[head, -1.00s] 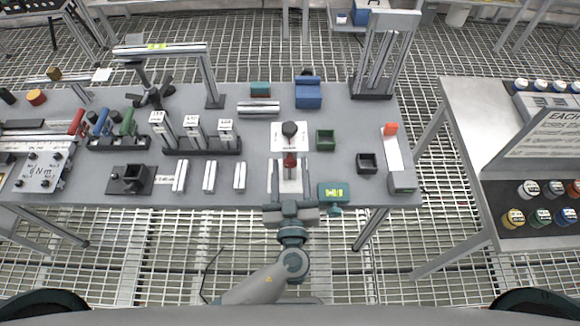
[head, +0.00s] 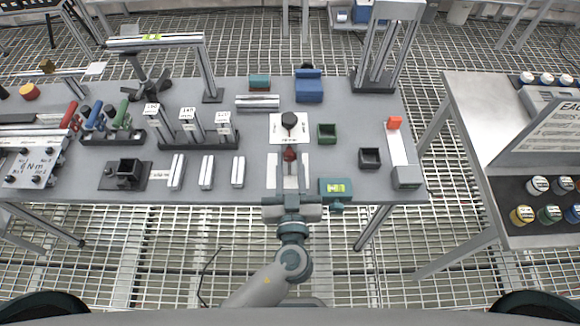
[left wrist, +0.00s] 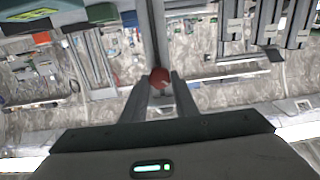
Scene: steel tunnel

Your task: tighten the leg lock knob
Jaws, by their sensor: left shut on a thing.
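A small red knob (head: 289,154) sits near the front edge of the grey bench (head: 345,185), in front of a white plate (head: 276,130) with a black round knob (head: 289,119). My left gripper (head: 289,170) reaches in from the front and is shut on the red knob, with one finger on each side. In the left wrist view the red knob (left wrist: 160,77) shows between the two fingertips, at the end of a grey bar (left wrist: 150,30). The knob's lower part is hidden. My right gripper is in neither view.
Several silver bars lie to the left. A second table (head: 470,120) with jars stands at the right.

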